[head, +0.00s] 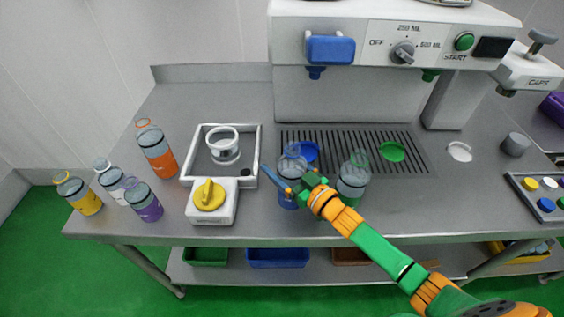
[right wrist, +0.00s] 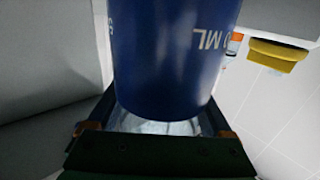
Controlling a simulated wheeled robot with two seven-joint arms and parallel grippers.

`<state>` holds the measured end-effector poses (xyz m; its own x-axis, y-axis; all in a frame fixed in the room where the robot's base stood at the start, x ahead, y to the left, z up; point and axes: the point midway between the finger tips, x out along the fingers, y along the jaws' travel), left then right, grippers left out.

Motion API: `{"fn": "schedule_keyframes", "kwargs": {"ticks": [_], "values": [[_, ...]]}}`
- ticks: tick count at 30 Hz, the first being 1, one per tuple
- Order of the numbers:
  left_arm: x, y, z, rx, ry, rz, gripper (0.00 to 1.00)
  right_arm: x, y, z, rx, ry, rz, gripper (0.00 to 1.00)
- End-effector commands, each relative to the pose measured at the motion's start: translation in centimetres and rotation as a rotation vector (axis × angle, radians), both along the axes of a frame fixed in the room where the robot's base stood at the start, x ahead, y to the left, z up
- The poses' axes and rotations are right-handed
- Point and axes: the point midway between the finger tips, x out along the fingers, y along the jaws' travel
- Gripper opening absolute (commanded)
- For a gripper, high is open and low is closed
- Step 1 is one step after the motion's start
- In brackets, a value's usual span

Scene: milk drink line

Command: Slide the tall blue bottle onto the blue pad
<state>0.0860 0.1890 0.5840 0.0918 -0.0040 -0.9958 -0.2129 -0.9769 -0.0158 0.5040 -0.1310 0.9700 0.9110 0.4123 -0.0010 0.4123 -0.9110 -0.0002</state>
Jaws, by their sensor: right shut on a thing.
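The tall blue bottle (head: 288,202) stands upright on the steel counter, just in front of the drip grill. In the right wrist view the blue bottle (right wrist: 172,50) fills the middle, with part of its "ML" label showing. My right gripper (head: 285,183) is shut around the bottle's body and covers part of it. The round blue pad (head: 309,151) lies on the left part of the grill, behind the bottle's neck and partly hidden by it. My left gripper is not in view.
A green-labelled bottle (head: 352,190) stands close to the right of my gripper, behind my arm. The grill (head: 345,139) also bears a green pad (head: 392,151). A blue dispenser lever (head: 330,49) hangs above. Left are a tray (head: 253,135), a yellow knob box (head: 209,196) and several bottles.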

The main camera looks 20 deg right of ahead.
Motion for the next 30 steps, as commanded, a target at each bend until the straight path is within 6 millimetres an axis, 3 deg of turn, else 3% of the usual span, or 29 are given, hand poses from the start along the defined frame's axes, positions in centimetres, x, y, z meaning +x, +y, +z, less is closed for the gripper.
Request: {"fn": "schedule_keyframes", "kwargs": {"ticks": [1,2,11,21,30], "values": [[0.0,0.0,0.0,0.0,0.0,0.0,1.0,0.0,0.0,0.0,0.0,0.0,0.0,0.92],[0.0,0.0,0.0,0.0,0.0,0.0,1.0,0.0,0.0,0.0,0.0,0.0,0.0,1.0],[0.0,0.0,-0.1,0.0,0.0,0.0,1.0,-0.4,-0.3,0.0,-0.001,0.0,-0.001,1.0],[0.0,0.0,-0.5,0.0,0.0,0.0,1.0,-5.3,-2.4,-0.2,-0.001,0.002,0.0,1.0],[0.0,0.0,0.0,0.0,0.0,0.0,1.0,-7.3,-3.3,0.1,-0.001,0.002,0.0,1.0]]}}
